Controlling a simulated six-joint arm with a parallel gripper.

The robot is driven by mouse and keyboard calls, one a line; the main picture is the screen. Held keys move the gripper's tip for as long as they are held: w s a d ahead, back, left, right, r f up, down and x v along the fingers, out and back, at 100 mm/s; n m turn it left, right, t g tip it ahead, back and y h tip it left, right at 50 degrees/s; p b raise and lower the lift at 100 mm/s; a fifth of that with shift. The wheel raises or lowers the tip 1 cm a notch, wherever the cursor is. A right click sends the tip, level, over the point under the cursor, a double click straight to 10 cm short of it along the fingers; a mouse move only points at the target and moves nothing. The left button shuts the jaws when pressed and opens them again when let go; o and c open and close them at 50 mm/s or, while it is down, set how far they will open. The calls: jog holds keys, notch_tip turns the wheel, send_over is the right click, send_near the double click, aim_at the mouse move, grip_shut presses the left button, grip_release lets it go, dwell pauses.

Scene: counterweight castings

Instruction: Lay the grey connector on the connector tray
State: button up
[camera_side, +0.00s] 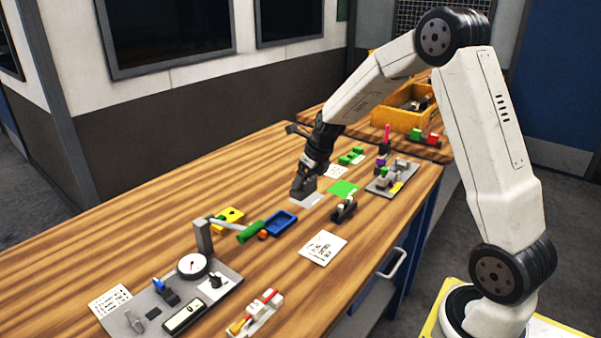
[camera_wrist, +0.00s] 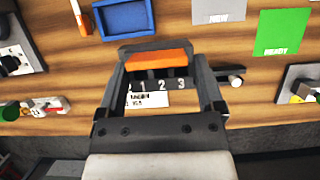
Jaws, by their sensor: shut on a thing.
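My gripper (camera_side: 308,174) is above the white mat area at mid-table, pointing down. In the wrist view its fingers (camera_wrist: 161,76) are closed on the sides of a dark grey block, the grey connector (camera_wrist: 150,84), which has an orange strip and the numerals 1, 2, 3. In the side view the connector (camera_side: 302,188) shows as a small grey block at the fingertips; I cannot tell its exact height above the mat. A shallow blue tray (camera_side: 291,215), empty, lies to the left and nearer; it also shows in the wrist view (camera_wrist: 98,22). No readable label marks it as the connector tray.
A green READY mat (camera_side: 342,188) lies right of my gripper, and a dark clamp-like part (camera_side: 343,210) stands nearer. A grey plate (camera_side: 374,188) with several parts is at right. A gauge plate (camera_side: 222,272) is at left. A printed card (camera_side: 322,247) lies in front.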

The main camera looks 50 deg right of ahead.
jog(key=w+a+f, duration=0.2)
jog(key=w+a, duration=0.2)
jog(key=a, duration=0.1)
jog(key=shift+w+a+f, duration=0.15)
jog(key=shift+w+f, duration=0.25)
jog(key=shift+f, duration=0.2)
jog(key=shift+f, duration=2.6)
jog(key=shift+f, duration=0.7)
jog(key=o, duration=0.9)
jog(key=shift+r, duration=3.5)
